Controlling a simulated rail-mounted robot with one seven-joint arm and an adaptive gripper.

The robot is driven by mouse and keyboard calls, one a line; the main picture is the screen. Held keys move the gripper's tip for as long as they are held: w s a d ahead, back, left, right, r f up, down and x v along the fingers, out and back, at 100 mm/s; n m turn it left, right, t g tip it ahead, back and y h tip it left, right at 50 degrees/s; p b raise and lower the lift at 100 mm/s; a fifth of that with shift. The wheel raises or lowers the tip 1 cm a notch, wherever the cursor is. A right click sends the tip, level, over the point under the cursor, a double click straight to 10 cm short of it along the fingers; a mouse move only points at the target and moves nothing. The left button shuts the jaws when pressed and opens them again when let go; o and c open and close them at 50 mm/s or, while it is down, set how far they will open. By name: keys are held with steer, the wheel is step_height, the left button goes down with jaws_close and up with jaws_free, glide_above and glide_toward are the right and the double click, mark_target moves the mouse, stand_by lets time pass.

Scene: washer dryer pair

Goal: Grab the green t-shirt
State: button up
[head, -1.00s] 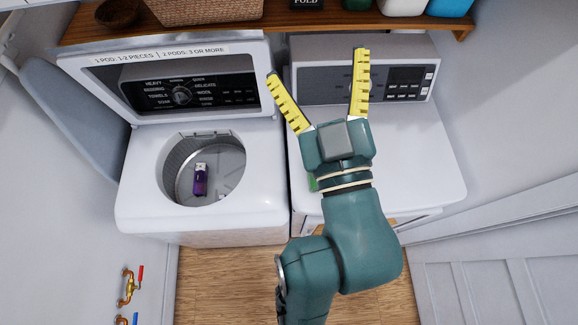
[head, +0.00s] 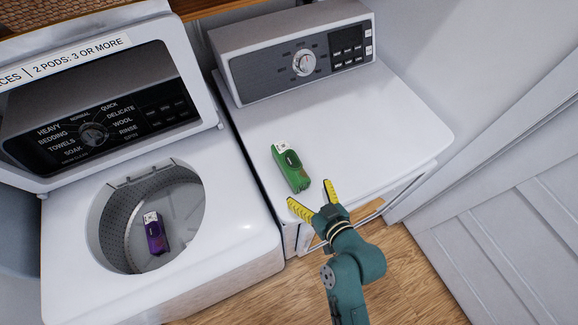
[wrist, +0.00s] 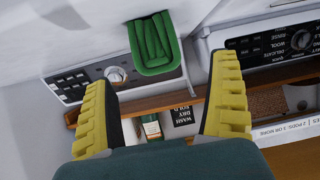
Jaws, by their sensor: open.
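The green t-shirt (head: 291,170) lies folded into a narrow bundle on the white dryer top (head: 375,130), left of its middle and toward the front. A white label is at its far end. My gripper (head: 311,192) is open and empty, with yellow fingers spread. In the head view its fingertips are just in front of the shirt's near end, around the dryer's front edge. In the wrist view, the near folds of the green t-shirt (wrist: 153,42) show between and beyond the open fingers (wrist: 160,75). The fingers look apart from it.
The open washer (head: 225,225) stands to the left, with a purple folded cloth (head: 155,235) in its drum. The dryer's control panel (head: 300,62) rises behind the shirt. The dryer top right of the shirt is clear. A wall and door are at right.

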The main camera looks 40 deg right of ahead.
mark_target(303, 186)
steer(key=x, duration=0.4)
steer(key=shift+w, duration=0.1)
steer(key=x, duration=0.5)
steer(key=shift+f+b, duration=0.35)
steer(key=shift+c, duration=0.3)
